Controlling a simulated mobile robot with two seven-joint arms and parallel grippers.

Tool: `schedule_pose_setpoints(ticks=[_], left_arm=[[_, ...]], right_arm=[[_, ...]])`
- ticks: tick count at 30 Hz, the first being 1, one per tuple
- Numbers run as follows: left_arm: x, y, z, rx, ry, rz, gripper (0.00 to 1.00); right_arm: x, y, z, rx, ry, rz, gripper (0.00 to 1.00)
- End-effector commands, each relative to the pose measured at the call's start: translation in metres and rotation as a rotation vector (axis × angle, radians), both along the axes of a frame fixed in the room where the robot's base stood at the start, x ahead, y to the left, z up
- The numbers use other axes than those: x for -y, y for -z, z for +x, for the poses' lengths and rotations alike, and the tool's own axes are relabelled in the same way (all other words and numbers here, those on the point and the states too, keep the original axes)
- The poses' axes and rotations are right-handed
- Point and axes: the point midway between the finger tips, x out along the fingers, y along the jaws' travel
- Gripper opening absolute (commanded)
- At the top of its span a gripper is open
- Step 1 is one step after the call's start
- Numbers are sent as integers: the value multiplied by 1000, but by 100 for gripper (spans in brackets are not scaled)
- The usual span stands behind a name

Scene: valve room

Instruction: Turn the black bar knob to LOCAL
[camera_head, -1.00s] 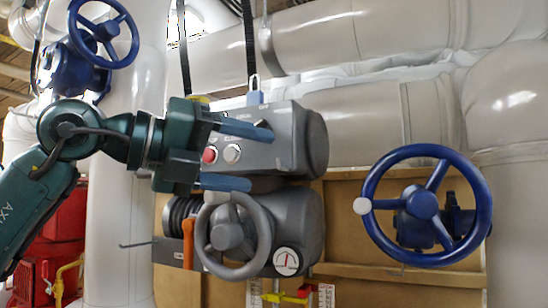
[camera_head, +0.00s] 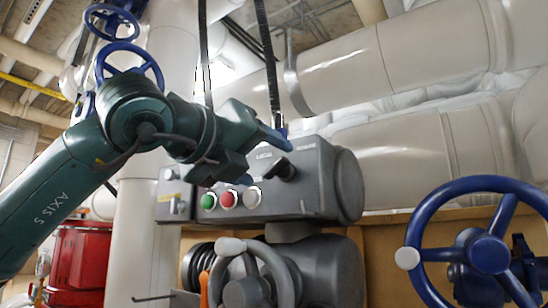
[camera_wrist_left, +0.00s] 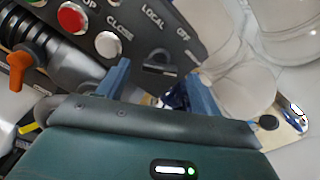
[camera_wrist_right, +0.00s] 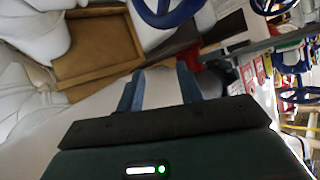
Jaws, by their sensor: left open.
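The black bar knob (camera_head: 285,170) sits on the sloping front of the grey actuator box (camera_head: 335,180), right of the push buttons. In the left wrist view the knob (camera_wrist_left: 158,69) shows between my left fingers, with LOCAL and OFF printed above it. I cannot tell surely which label the bar points at. My left gripper (camera_head: 262,158) is open in front of the box, its blue fingers either side of the knob and seemingly apart from it. My right gripper (camera_wrist_right: 159,85) is open in its wrist view, away from the box, with nothing clearly held.
Green, red (camera_head: 228,199) and white buttons sit left of the knob. A grey handwheel (camera_head: 250,280) stands below the box and a blue handwheel (camera_head: 487,253) to the right. An orange lever (camera_wrist_left: 18,66) shows in the left wrist view. Large pipes (camera_head: 390,60) run behind.

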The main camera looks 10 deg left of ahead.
Motion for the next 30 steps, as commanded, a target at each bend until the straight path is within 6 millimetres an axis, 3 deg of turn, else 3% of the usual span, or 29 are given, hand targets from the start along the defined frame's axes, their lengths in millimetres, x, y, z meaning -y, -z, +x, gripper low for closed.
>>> schedule_pose_setpoints(ticks=[7,19,30], left_arm=[[13,-1,31,-1,1,-1,65],[15,0,37,1,2,1,65],[15,0,36,1,1,1,34]], right_arm=[[1,-8,1,0,-8,-25,36],[1,-6,0,-1,-13,-32,36],[1,-6,-1,-4,-13,-31,36]])
